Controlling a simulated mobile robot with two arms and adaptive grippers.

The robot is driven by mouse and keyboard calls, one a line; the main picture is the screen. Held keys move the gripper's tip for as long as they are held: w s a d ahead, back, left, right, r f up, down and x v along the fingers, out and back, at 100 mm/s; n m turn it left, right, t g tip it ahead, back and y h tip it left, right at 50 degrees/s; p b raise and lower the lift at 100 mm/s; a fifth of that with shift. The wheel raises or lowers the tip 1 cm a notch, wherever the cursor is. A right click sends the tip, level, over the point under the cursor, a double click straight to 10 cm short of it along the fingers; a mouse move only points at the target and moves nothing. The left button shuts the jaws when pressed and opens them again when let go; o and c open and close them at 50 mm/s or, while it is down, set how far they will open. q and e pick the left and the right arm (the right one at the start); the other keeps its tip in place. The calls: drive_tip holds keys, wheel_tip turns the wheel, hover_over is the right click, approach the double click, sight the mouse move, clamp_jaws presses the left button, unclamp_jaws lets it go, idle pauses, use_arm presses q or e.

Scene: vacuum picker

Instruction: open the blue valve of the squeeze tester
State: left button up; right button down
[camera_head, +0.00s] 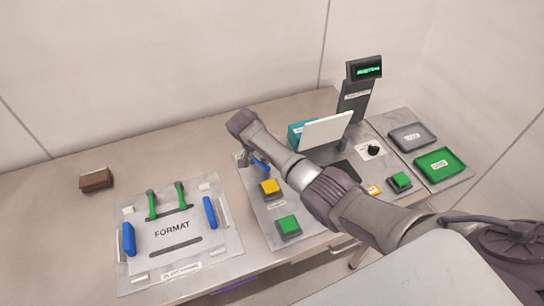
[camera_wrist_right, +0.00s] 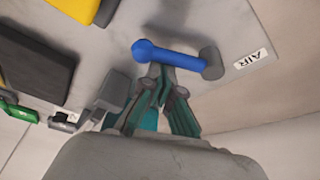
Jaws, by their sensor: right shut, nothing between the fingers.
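The blue valve lever (camera_wrist_right: 172,56) shows in the right wrist view, with a round blue knob at its left end and a grey pivot (camera_wrist_right: 213,63) at its right end. An "AIR" label (camera_wrist_right: 252,59) lies beside the pivot. In the head view the blue lever (camera_head: 260,168) is partly hidden by my right arm. My right gripper (camera_wrist_right: 166,78) is shut and empty, its fingertips right at the lever near the knob. I cannot tell whether they touch it. In the head view the right gripper (camera_head: 244,158) is small and points down. My left gripper is not in view.
Green (camera_head: 440,165) and grey (camera_head: 411,137) trays lie right. A format plate (camera_head: 205,255) lies left.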

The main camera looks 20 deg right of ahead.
drive_tip(key=m, duration=0.1)
drive_tip(key=a+m+g, duration=0.1)
drive_tip(key=m, duration=0.1)
drive_tip(key=shift+s+a+m, duration=0.3)
drive_tip(key=shift+s, duration=0.1)
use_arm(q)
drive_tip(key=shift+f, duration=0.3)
use_arm(e)
drive_tip(key=shift+a, duration=0.25)
